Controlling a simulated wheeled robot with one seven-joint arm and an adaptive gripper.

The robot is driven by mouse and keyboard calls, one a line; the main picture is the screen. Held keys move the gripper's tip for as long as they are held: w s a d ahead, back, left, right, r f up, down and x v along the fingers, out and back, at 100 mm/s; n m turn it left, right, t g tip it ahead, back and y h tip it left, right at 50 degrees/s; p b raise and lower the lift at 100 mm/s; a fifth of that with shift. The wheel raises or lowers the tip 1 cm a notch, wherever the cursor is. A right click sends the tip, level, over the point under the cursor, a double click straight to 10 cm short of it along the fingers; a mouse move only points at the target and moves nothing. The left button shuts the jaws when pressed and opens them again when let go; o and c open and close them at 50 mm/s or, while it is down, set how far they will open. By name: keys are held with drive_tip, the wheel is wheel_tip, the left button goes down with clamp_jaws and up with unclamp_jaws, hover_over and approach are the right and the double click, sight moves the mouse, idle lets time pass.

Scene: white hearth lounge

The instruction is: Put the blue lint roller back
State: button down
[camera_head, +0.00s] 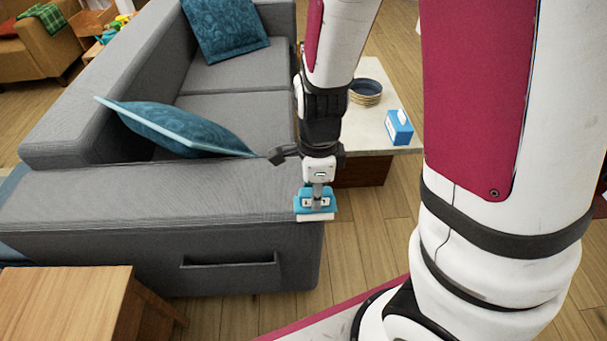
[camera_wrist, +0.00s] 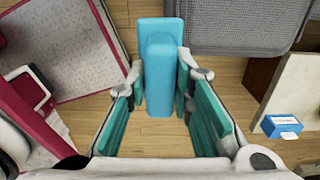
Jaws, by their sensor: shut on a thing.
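The blue lint roller (camera_head: 303,205) is held upright or nearly so at my gripper (camera_head: 317,198), in front of the near right corner of the grey sofa in the head view. A white edge shows along its lower side. In the wrist view the blue roller (camera_wrist: 160,72) lies between the two teal finger pads of my gripper (camera_wrist: 161,85), which is shut on it. Wooden floor shows around it there, and the sofa is beyond its far end. The head view does not show clearly whether the roller touches the sofa.
The grey sofa (camera_head: 100,215) has a slot-like pocket (camera_head: 230,260) on its near side. A wooden table (camera_head: 65,295) stands at lower left. A pale low table (camera_head: 375,130) holds a blue tissue box (camera_head: 399,128) and stacked bowls (camera_head: 366,92). Floor between sofa and my base is clear.

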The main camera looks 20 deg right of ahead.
drive_tip(key=shift+w+d+f+b, duration=0.2)
drive_tip(key=shift+w+f+b, duration=0.55)
drive_tip(key=shift+w, duration=1.75)
drive_tip(key=shift+w+d+f+b, duration=0.25)
drive_tip(key=shift+w+f+b, duration=0.45)
drive_tip(key=shift+w, duration=1.8)
drive_tip(key=shift+w+d+f+b, duration=0.3)
drive_tip(key=shift+w+f, duration=0.75)
drive_tip(key=shift+w, duration=1.45)
drive_tip(key=shift+a, duration=0.1)
drive_tip(key=shift+f, duration=0.15)
drive_tip(key=c, duration=1.4)
unclamp_jaws()
wheel_tip(320, 180, up, 12)
drive_tip(key=p, duration=0.2)
drive_tip(key=shift+r+p, duration=0.2)
drive_tip(key=shift+p, duration=0.15)
